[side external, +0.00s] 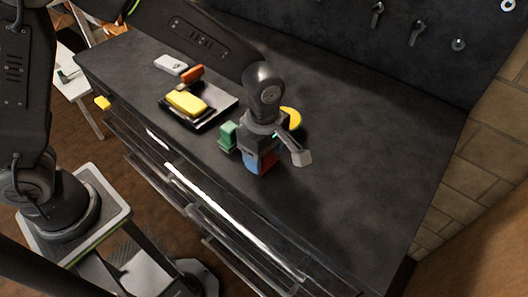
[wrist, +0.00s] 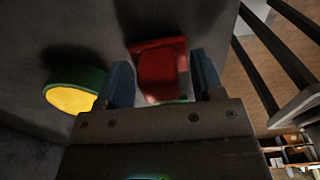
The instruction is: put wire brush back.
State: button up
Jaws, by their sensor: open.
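I cannot pick out a wire brush for certain. A red block-shaped piece (wrist: 160,72) lies between the two blue fingers of my gripper (wrist: 161,88) in the wrist view. In the side view my gripper (side external: 259,160) is low over the middle of the bench, pointing down. Its fingers are apart, one on each side of the red piece, and it is not clearly gripped. The red piece (side external: 269,160) shows only partly there, behind a blue finger. A green block (side external: 228,136) stands just left of my gripper.
A round yellow piece (side external: 292,118) lies close behind my gripper; in the wrist view it has a green rim (wrist: 72,97). A black tray (side external: 221,104) holds a yellow block (side external: 186,102). Orange (side external: 192,75) and white (side external: 171,65) pieces lie behind. The bench's right side is clear.

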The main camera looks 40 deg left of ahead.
notch_tip(320, 180, up, 12)
dwell(0.4)
jog(key=s+a+r+m+t, duration=0.2)
jog(key=s+a+m, duration=0.5)
jog(key=a+m, duration=0.1)
jog(key=s+a+r+m+t, duration=0.3)
jog(key=s+a+m, duration=0.4)
jog(key=a+m, duration=0.2)
jog(key=shift+s+r+m+t, duration=0.2)
jog(key=shift+s+m+t, duration=0.1)
jog(key=shift+m, duration=0.2)
